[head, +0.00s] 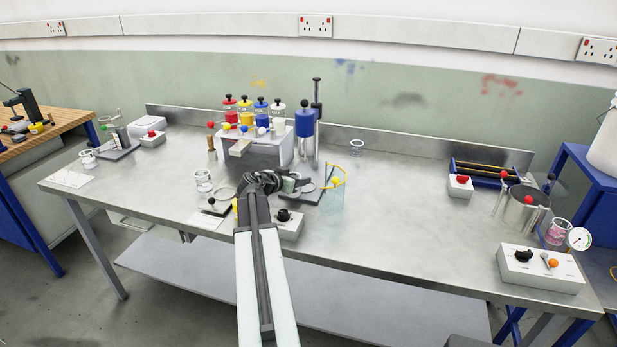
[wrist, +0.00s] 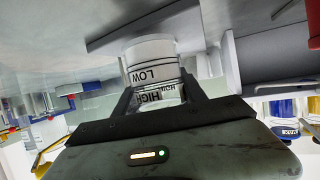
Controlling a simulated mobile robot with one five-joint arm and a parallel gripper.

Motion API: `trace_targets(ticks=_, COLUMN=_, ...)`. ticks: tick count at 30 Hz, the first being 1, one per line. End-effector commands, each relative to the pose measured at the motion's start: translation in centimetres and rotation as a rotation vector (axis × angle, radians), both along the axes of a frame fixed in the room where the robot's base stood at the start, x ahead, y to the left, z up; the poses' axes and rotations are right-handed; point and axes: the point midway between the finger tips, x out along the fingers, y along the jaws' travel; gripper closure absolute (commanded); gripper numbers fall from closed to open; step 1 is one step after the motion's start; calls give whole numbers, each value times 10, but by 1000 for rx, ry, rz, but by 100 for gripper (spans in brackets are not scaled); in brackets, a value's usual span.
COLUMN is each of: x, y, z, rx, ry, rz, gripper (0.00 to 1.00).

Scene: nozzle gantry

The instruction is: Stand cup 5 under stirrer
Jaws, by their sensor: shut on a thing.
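My gripper (head: 290,184) reaches over the bench's front middle, next to the stirrer's foot. In the wrist view my gripper (wrist: 158,95) is shut on a clear cup (wrist: 152,62) with LOW and HIGH marks, shown upside down there. No number can be read on it. In the head view this cup is mostly hidden by the jaws. The stirrer (head: 305,122) is a blue head on a dark upright post, just behind my gripper. Its base plate (head: 305,197) is partly covered by my gripper. I cannot tell whether the cup touches the plate.
A clear guard with yellow rim (head: 334,198) stands right of the gripper. A control box (head: 289,225) is in front. Colored dispensers (head: 245,110) stand behind left. Other clear cups stand left (head: 203,181) and behind right (head: 357,148).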

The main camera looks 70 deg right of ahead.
Motion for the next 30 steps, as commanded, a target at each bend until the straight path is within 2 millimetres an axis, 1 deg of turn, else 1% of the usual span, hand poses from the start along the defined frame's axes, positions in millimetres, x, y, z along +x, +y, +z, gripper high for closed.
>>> trace_targets(ticks=1, x=-2, y=-12, z=0, rx=0, ry=0, rz=-3, gripper=100)
trace_targets(ticks=4, x=-5, y=-25, z=0, rx=0, ry=0, rz=-1, gripper=100)
trace_targets(ticks=7, x=-7, y=-31, z=0, rx=0, ry=1, rz=0, gripper=100)
trace_targets(ticks=11, x=-8, y=-32, z=0, rx=0, ry=1, rz=0, gripper=100)
trace_targets(ticks=14, x=-10, y=-40, z=0, rx=0, ry=0, rz=-1, gripper=100)
trace_targets(ticks=19, x=-17, y=-73, z=0, rx=0, ry=0, rz=-1, gripper=100)
trace_targets(ticks=21, x=-17, y=-70, z=-16, rx=1, ry=0, rz=1, gripper=100)
trace_targets(ticks=26, x=-17, y=-69, z=-12, rx=0, ry=1, rz=1, gripper=100)
trace_targets(ticks=30, x=-17, y=-69, z=-14, rx=0, ry=1, rz=1, gripper=100)
